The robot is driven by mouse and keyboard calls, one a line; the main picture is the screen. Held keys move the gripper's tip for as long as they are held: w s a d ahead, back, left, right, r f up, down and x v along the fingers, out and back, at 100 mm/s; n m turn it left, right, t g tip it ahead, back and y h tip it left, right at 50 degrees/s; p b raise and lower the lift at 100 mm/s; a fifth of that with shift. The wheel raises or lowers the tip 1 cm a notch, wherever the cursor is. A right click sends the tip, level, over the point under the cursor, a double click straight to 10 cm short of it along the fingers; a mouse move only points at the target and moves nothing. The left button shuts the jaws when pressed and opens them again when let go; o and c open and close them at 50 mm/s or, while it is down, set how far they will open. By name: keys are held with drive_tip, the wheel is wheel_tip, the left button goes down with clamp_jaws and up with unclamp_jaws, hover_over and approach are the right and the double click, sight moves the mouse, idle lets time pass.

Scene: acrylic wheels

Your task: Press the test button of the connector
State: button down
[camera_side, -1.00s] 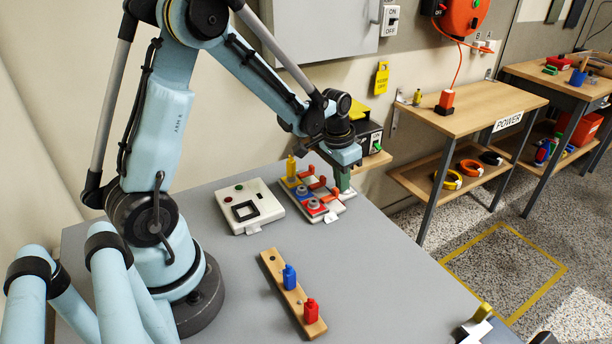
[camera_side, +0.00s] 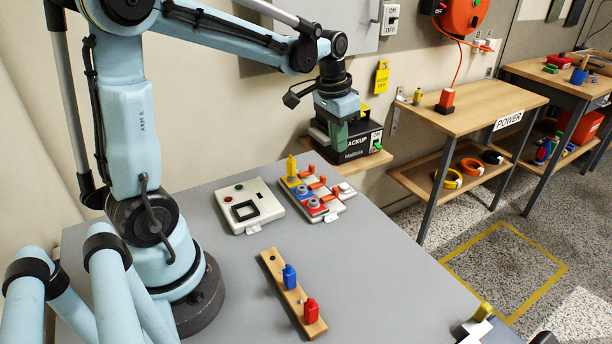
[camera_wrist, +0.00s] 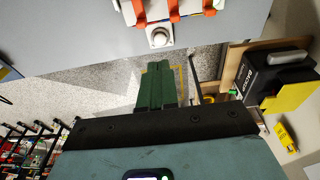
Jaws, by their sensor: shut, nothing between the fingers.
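The connector (camera_side: 300,205) sits near the table's far edge in the side view. It has a white base, yellow, blue and red sections, and raised orange levers (camera_side: 316,182). A yellow plug (camera_side: 291,166) stands upright in its yellow section. A round pale button (camera_side: 345,187) is at its right end; the button also shows at the top of the wrist view (camera_wrist: 158,37). My gripper (camera_side: 340,146) is shut and empty. It is raised well above the connector, apart from the button. Its green fingers (camera_wrist: 157,66) point below the button in the wrist view.
A white box (camera_side: 262,213) with a dark square stands left of the connector. A wooden strip (camera_side: 274,266) in front holds a blue plug (camera_side: 290,277) and a red plug (camera_side: 311,310). A black backup unit (camera_side: 361,147) sits on a shelf behind my gripper. The table's right half is mostly clear.

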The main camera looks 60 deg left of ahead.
drive_tip(key=shift+s+r, duration=0.2)
drive_tip(key=shift+r, duration=1.2)
drive_tip(key=s+d+f+t, duration=0.1)
drive_tip(key=s+d+t, duration=0.4)
drive_tip(key=s+d, duration=0.4)
drive_tip(key=shift+s+d+f+t, duration=0.2)
drive_tip(key=shift+d+t, duration=0.1)
drive_tip(key=shift+d, duration=0.15)
idle(0.8)
